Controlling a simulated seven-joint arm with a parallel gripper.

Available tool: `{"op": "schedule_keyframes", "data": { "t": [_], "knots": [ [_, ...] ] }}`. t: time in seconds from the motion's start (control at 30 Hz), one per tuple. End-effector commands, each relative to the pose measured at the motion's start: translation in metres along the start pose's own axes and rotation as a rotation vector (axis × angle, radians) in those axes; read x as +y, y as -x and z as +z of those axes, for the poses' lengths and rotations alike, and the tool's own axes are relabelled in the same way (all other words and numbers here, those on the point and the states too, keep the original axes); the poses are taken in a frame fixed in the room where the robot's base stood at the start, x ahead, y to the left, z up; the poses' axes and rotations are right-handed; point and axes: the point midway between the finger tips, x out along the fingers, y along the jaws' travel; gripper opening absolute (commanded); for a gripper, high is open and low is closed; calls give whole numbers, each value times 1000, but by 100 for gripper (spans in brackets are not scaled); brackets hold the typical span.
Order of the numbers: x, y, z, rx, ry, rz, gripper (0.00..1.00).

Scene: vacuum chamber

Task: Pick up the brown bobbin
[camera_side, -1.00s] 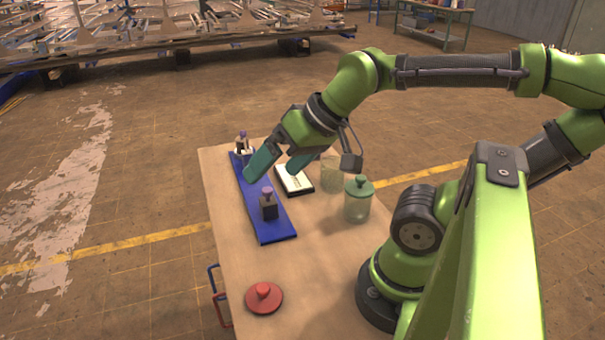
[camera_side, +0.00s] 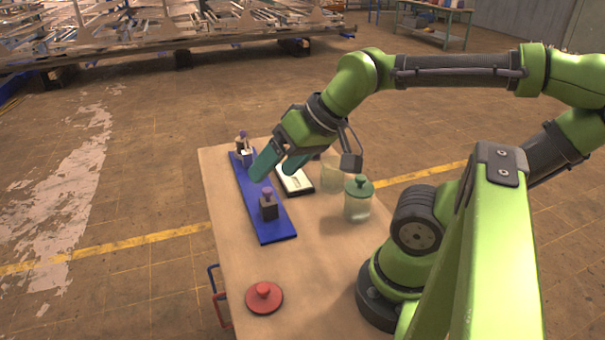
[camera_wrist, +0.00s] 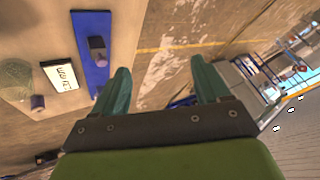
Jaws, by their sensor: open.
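My gripper (camera_side: 276,169) is open and empty above the far half of the blue board (camera_side: 278,228); its fingers also show in the wrist view (camera_wrist: 160,70). A dark block with a purple top (camera_side: 268,208) stands on the near half of the board. A dark piece (camera_side: 240,146) and a pale piece with a dark purple top (camera_side: 246,157) stand at the far end, left of my fingers. I cannot tell which piece, if any, is the brown bobbin. In the wrist view a dark block (camera_wrist: 97,46) stands on the blue board (camera_wrist: 91,22), left of my fingers.
A white panel in a black frame (camera_side: 297,181) lies right of the board. A glass jar with a green lid (camera_side: 357,203) and another jar (camera_side: 331,174) stand further right. A red knobbed lid (camera_side: 263,297) lies near the front. The table between lid and board is clear.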

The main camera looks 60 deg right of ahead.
Motion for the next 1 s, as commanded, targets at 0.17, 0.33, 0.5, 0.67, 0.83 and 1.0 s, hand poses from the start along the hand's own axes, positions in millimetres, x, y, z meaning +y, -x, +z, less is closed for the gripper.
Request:
{"op": "schedule_keyframes", "data": {
  "t": [0.17, 0.33, 0.5, 0.67, 0.83, 1.0],
  "knots": [
    [5, -4, 0, -12, -16, 15, 75],
    [21, -24, -24, -73, -91, 82, 75],
    [46, -48, -91, -105, -167, 163, 75],
    [86, -76, -158, -125, -206, 238, 75],
    [147, -112, -222, -140, -223, 321, 75],
    [212, -144, -273, -145, -201, 400, 75]
  ]
}}
